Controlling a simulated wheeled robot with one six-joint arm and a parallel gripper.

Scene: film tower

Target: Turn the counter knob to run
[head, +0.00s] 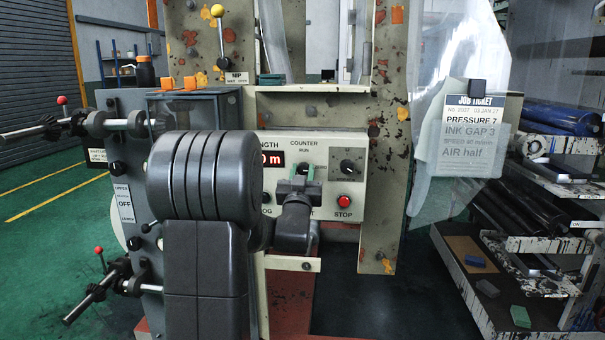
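The counter knob (302,168) is a small dark knob on the pale control panel (341,204), under the words COUNTER and RUN, with ZERO printed to its right. My gripper (300,181) is right in front of the knob and hides its lower part. The fingers point away from me at the panel. I cannot tell whether they touch the knob or are shut on it, nor which way the knob points. A red digital display (271,159) left of the knob shows a figure ending in "0 m", partly hidden by my arm.
A dark dial (347,167) and a red STOP button (344,201) sit close to the knob's right. A ledge (290,264) juts out below the panel. A job ticket (473,122) hangs at right, beside clear sheeting. Levers and rods stand at left.

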